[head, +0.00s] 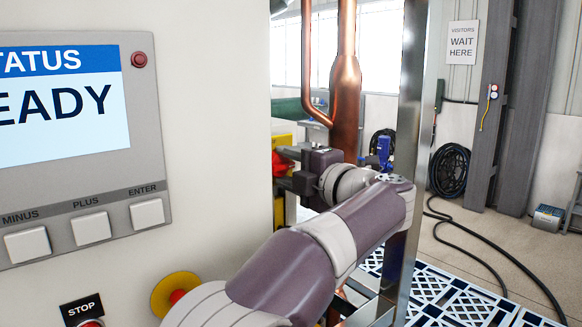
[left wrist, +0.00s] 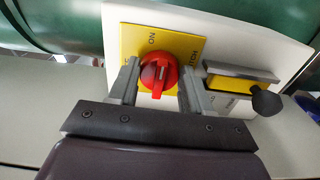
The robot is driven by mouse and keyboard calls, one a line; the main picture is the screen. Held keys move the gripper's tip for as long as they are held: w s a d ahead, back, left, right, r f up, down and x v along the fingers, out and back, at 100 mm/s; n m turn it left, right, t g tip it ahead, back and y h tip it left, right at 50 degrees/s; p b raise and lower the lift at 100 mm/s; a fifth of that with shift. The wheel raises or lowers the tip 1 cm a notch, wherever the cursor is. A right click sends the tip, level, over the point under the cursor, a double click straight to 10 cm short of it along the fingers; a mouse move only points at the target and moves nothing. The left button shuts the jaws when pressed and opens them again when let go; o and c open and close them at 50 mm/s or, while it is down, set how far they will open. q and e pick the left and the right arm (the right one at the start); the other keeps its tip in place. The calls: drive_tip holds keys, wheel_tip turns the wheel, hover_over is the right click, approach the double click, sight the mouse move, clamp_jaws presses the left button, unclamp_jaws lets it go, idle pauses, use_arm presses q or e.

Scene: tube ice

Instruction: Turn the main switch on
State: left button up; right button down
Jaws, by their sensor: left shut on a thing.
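The main switch is a round red knob (left wrist: 158,76) on a yellow plate (left wrist: 190,43) with the word ON at its top. My left gripper (left wrist: 156,82) is shut on the red knob, one finger on each side of it. In the head view, my left gripper (head: 287,167) reaches round the edge of the pale cabinet to the red knob (head: 279,164), which is partly hidden. A small pale mark shows on the knob; I cannot tell exactly which setting it points to. My right gripper is not in view.
A lever with a black ball end (left wrist: 266,102) sits right beside the switch plate. The cabinet panel (head: 150,195) carries a READY display and buttons, with a STOP button (head: 90,323) below. A copper pipe (head: 345,95) and a metal post (head: 408,130) stand close to my left arm.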

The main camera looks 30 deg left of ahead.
use_arm(q)
drive_tip(key=shift+r, duration=0.15)
drive_tip(key=o, duration=0.8)
drive_tip(key=shift+o, duration=1.2)
drive_tip(key=shift+a, duration=0.25)
drive_tip(key=shift+f, duration=0.2)
drive_tip(key=b+v, duration=0.5)
drive_tip(key=v, duration=0.7)
drive_tip(key=shift+d+b, duration=0.3)
drive_tip(key=shift+b, duration=0.05)
drive_tip(key=shift+s, duration=0.15)
